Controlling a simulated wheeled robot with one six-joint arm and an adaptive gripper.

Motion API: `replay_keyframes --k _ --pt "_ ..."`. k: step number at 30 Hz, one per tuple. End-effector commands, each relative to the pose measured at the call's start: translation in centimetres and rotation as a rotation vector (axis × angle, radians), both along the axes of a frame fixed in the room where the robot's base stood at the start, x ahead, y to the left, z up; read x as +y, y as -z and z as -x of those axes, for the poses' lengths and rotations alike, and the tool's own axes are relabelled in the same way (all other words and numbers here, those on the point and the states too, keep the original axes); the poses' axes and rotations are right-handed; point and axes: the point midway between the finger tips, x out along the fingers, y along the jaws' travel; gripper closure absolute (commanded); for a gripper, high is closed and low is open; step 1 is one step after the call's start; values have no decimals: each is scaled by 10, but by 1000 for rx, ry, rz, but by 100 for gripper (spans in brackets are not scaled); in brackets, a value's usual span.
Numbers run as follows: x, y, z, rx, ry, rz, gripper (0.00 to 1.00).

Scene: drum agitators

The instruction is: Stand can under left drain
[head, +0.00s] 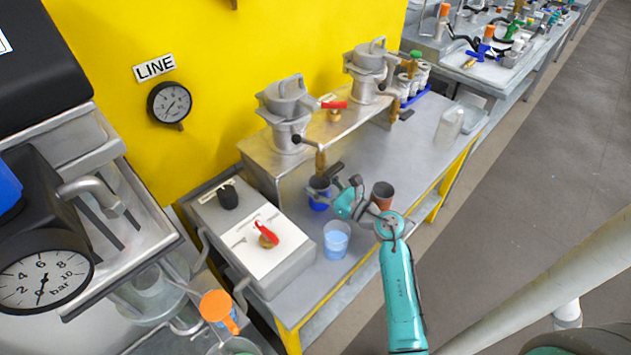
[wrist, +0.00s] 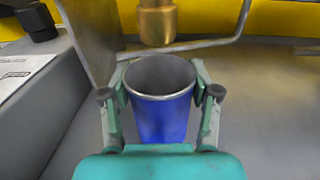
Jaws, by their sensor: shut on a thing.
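A blue can (wrist: 163,118) with a pale rim and grey inside stands upright between the fingers of my gripper (wrist: 161,92), which is shut on its sides. In the head view the can (head: 318,203) is partly hidden by my gripper (head: 328,196), near the front of the raised metal shelf. The left drain (head: 320,160) is a brass spout below the left drum (head: 288,110). In the wrist view the brass spout (wrist: 157,22) shows above and just beyond the can's mouth. Whether the can's base touches the bench cannot be told.
A clear blue-tinted cup (head: 336,240) and a brown cup (head: 382,195) stand close to my gripper. The second drum (head: 370,68) stands further right. Bench surface (head: 425,140) is bare to the right.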

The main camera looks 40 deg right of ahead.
Motion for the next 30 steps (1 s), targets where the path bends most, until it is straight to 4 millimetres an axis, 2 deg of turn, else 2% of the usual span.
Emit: replay_keyframes --k 6,7,9,10,21,30 --pt "0 3 0 0 0 0 76" --pt "0 3 0 0 0 0 34" --pt "0 3 0 0 0 0 16" --pt "0 3 0 0 0 0 14" --pt "0 -1 0 -1 0 2 14" --pt "-7 0 43 1 5 -1 14"
